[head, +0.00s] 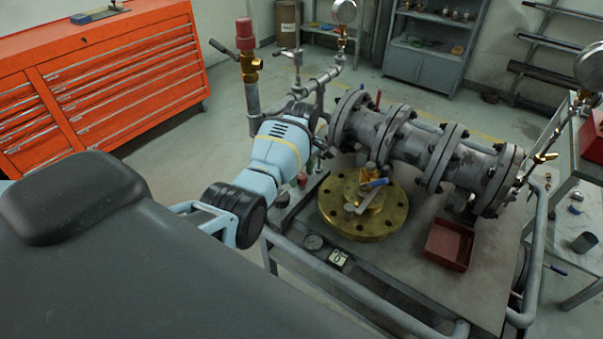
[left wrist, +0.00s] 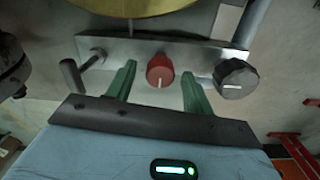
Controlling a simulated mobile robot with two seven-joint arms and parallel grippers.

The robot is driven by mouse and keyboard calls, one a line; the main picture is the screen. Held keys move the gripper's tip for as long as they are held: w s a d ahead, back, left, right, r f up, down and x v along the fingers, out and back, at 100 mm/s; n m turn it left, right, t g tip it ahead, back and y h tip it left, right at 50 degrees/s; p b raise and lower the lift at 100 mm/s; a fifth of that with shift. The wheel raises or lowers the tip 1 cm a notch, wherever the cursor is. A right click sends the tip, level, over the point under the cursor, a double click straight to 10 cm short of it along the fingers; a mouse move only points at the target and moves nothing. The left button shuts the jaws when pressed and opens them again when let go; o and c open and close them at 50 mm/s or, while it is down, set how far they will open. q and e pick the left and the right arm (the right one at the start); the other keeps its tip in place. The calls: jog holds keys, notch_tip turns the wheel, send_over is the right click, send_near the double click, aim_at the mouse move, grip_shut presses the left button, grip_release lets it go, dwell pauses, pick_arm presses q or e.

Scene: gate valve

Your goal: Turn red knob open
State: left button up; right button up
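The red knob (left wrist: 160,70) sits on a grey metal panel (left wrist: 205,56) in the left wrist view. Its white mark points toward the bottom of the picture. My left gripper (left wrist: 159,82) is open, with one green finger on each side of the knob. Gaps show between the fingers and the knob, and nothing is held. In the head view my left arm covers the gripper fingers. A small red piece (head: 302,179) beside the arm appears to be the same knob. My right gripper is not in view.
A dark knob (left wrist: 235,78) is just right of the right finger. A grey bent handle (left wrist: 75,72) is at the panel's left. A brass flange (head: 365,222), flanged pipe (head: 410,140) and red tray (head: 449,245) occupy the cart. An orange cabinet (head: 120,75) stands at the back left.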

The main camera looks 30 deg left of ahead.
aim_at(301, 176)
pick_arm(q)
jog(key=shift+r, duration=3.95)
jog(key=shift+f, duration=0.1)
